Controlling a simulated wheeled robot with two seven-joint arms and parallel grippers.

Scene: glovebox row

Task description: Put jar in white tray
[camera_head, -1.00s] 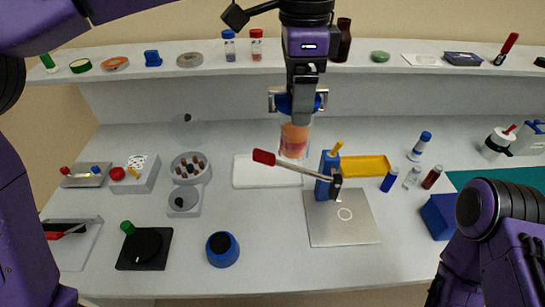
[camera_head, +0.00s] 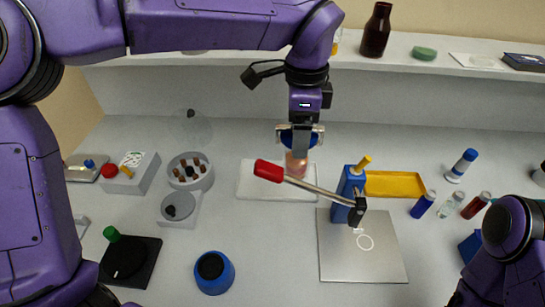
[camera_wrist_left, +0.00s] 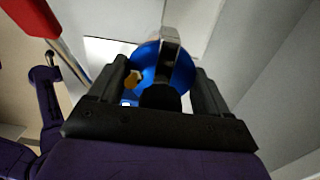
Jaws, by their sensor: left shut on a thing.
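The jar (camera_head: 296,165) has a blue lid and orange-pink contents. My left gripper (camera_head: 299,138) is shut on it at the lid and holds it upright over the white tray (camera_head: 257,187). Whether the jar's base touches the tray is hard to tell, as a red-handled lever crosses in front of it. In the left wrist view the blue lid (camera_wrist_left: 150,62) sits between the fingers. My right arm shows at the lower right, but its gripper is out of view.
The lever's red handle (camera_head: 269,171) reaches in front of the tray from a blue post (camera_head: 345,194) on a silver plate (camera_head: 345,261). A yellow tray (camera_head: 395,185) lies to the right. A grey round holder (camera_head: 203,183) stands left. The shelf runs behind.

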